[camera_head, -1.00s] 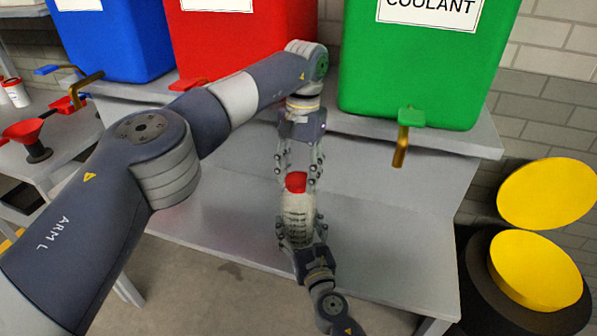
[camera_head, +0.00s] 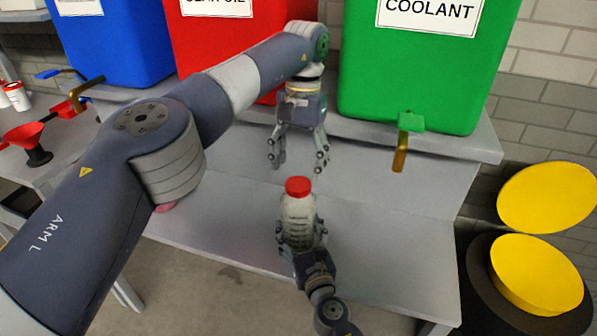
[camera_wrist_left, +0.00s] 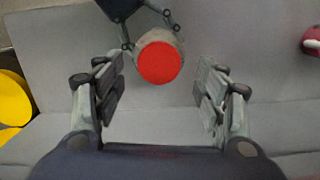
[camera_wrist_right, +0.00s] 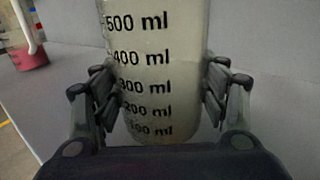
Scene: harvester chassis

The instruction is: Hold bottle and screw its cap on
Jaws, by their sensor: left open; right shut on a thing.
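A translucent whitish bottle (camera_head: 298,222) with black volume marks stands upright in my right gripper (camera_head: 301,240). The bottle also fills the middle of the right wrist view (camera_wrist_right: 155,70), with the fingers closed on both its sides. A red cap (camera_head: 298,187) sits on the bottle's top. From above, it shows as a red disc in the left wrist view (camera_wrist_left: 160,62). My left gripper (camera_head: 298,160) is open and empty above the bottle. Its fingers are spread wide and clear of the cap.
A grey bench (camera_head: 400,235) lies below, mostly clear. Blue, red and green (camera_head: 425,75) containers stand on a shelf behind, the green one with a brass tap (camera_head: 400,155). A red funnel (camera_head: 25,135) is at left. Yellow discs (camera_head: 540,270) are at right.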

